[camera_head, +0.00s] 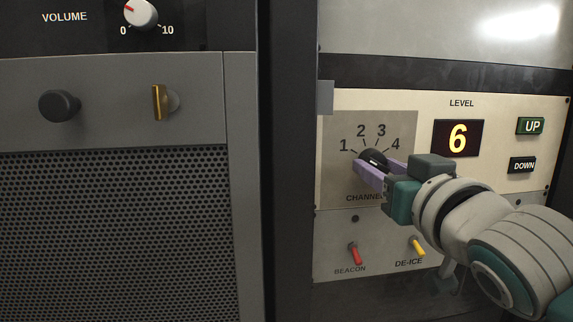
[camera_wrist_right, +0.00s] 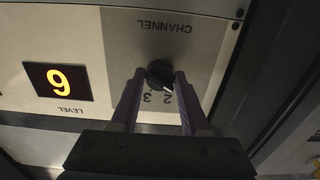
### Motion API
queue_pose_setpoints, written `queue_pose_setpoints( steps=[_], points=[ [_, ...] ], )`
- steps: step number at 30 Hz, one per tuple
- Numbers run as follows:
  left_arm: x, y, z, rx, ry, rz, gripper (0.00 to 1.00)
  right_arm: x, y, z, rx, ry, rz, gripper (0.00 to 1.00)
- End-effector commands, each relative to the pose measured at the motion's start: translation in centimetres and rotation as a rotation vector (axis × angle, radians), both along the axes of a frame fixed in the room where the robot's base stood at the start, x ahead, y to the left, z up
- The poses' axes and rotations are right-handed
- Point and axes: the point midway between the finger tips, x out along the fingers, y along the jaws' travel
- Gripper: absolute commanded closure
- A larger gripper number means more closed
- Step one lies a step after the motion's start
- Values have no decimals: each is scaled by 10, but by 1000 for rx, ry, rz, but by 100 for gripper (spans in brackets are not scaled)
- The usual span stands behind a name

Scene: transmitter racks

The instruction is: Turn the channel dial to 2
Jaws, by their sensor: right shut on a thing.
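The channel dial (camera_head: 374,157) is a round black knob on a grey panel with the numbers 1 to 4 above it. My right gripper (camera_head: 372,166) has its purple fingers on either side of the dial and is shut on it. In the right wrist view the picture is upside down, and the dial (camera_wrist_right: 159,73) sits between the fingertips. A white pointer mark on the dial lies close to the 2. The finger hides the 1 there, so the exact angle is hard to tell. My left gripper is not in view.
A level display (camera_head: 457,138) reads 6, with UP (camera_head: 530,126) and DOWN (camera_head: 522,165) buttons to its right. A red beacon switch (camera_head: 354,253) and a yellow de-ice switch (camera_head: 417,246) are below. A volume knob (camera_head: 141,13) is on the left rack.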

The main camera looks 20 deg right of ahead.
Motion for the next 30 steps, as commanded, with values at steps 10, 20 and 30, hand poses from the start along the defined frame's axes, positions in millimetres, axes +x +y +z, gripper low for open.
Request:
queue_pose_setpoints(
  steps=[10,20,30],
  points=[
    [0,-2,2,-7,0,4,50,0,1,1,52,-14,2,100],
    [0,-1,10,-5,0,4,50,0,1,2,274,-67,-1,100],
    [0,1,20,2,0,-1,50,1,1,2,520,-126,0,100]
  ],
)
